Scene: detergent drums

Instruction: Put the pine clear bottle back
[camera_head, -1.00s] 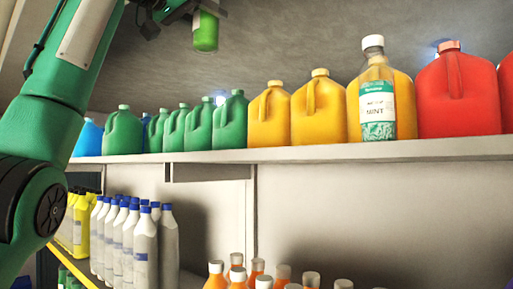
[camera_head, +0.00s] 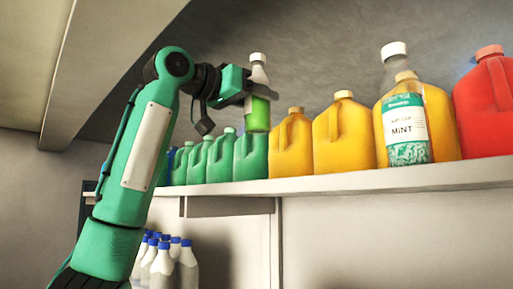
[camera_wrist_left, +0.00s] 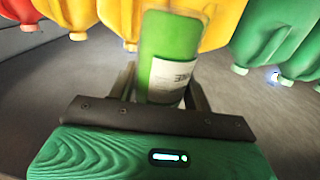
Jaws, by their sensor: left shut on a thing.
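The pine clear bottle (camera_head: 258,112) is a clear bottle with a white cap and green liquid. My left gripper (camera_head: 254,88) is shut on it and holds it upright, in front of the gap between the green and yellow jugs. In the head view its base looks a little above the shelf edge. In the left wrist view the bottle (camera_wrist_left: 168,50) sits between the fingers (camera_wrist_left: 160,88), with its white label partly hidden. A clear mint bottle (camera_head: 405,125) stands on the shelf (camera_head: 350,184) in front of a yellow jug. My right gripper is not in view.
Green jugs (camera_head: 221,158), yellow jugs (camera_head: 343,135) and a red jug (camera_head: 487,105) stand in a row on the shelf. White bottles with blue caps (camera_head: 188,265) stand below. The shelf front between the held bottle and the mint bottle is clear.

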